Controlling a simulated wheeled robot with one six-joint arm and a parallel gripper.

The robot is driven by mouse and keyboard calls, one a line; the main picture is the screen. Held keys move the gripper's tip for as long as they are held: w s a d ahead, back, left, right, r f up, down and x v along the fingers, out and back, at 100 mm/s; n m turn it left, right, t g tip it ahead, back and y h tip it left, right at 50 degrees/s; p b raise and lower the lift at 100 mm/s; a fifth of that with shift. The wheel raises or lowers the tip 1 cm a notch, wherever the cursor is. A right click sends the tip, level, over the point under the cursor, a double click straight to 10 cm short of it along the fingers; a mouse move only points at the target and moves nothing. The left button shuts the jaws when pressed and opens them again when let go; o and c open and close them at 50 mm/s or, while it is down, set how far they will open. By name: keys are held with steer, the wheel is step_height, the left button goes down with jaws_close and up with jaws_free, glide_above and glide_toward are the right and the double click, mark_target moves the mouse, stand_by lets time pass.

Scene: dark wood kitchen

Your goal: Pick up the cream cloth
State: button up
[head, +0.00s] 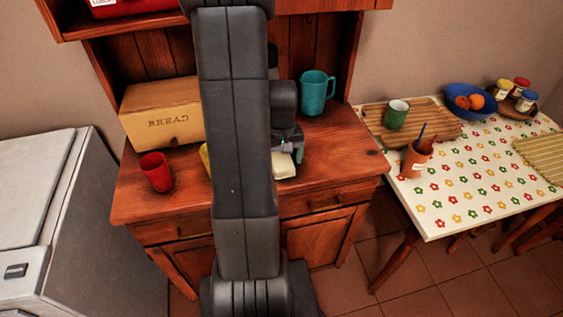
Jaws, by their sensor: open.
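The cream cloth (284,166) lies on the wooden counter of the dresser, partly hidden behind my arm. My gripper (289,152) is just above and behind the cloth in the picture, pointing down toward it. It is open, and I see nothing held in it. The fingertips are small and partly hidden, so I cannot tell whether they touch the cloth.
On the dresser (330,160) stand a red cup (156,172), a bread box (160,112), a teal jug (316,92) and a yellow item (205,158) mostly behind my arm. A flowered table (440,200) is at right, a white appliance (100,220) at left.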

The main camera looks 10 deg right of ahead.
mark_target(282, 159)
steer(key=c, duration=1.1)
steer(key=shift+o, duration=0.2)
step_height(282, 159, up, 10)
steer(key=shift+o, duration=0.9)
steer(key=shift+c, duration=0.5)
